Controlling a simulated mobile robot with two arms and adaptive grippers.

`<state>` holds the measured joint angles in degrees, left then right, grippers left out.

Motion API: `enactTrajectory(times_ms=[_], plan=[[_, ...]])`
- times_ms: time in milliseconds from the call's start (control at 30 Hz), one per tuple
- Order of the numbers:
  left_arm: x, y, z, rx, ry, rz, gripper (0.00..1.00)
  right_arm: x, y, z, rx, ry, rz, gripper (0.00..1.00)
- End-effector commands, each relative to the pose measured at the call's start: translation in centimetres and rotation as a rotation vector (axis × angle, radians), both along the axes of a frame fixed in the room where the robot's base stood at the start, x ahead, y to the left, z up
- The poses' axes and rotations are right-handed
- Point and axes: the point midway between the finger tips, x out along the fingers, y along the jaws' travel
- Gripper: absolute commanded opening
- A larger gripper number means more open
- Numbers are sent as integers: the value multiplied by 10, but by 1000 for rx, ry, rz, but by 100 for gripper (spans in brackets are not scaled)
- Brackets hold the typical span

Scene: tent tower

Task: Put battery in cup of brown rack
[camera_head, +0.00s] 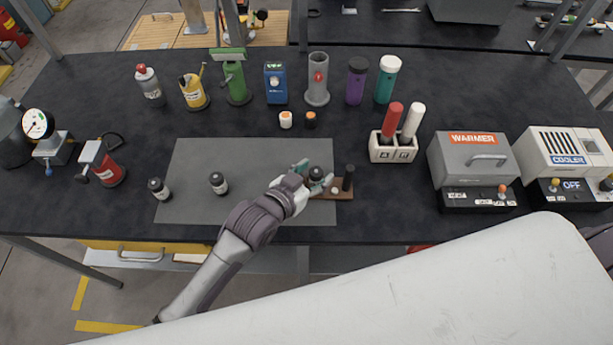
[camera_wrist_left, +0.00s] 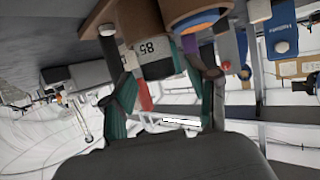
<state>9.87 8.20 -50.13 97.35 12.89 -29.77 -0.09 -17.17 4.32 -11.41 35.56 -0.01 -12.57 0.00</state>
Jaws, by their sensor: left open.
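The brown rack (camera_head: 340,194) lies at the right edge of the grey mat. A dark upright post or cup (camera_head: 348,177) stands at its right end. My left gripper (camera_head: 314,179) is over the rack's left part, its fingers around a dark jar (camera_head: 316,174). In the left wrist view, the open fingers (camera_wrist_left: 165,85) are on either side of this jar, with a white label reading 85 (camera_wrist_left: 153,48). Two small cylinders, one white and orange (camera_head: 285,119) and one black and orange (camera_head: 310,119), stand behind the mat. I cannot tell which thing is the battery. My right gripper is not in view.
Two dark jars (camera_head: 159,188) (camera_head: 218,183) stand on the grey mat (camera_head: 250,155). Several bottles and holders line the back.

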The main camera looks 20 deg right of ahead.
Motion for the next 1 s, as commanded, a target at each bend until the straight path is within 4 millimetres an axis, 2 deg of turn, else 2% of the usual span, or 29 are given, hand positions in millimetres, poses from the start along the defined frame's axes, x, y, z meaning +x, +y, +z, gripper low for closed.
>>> enactTrajectory(times_ms=[167,600,800,1000], plan=[[-11,14,7,-1,1,0,59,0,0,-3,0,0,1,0],[-60,75,39,0,0,1,59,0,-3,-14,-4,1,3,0],[-69,85,46,0,0,0,59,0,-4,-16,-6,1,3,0],[-70,86,47,-1,1,0,59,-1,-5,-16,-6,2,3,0]])
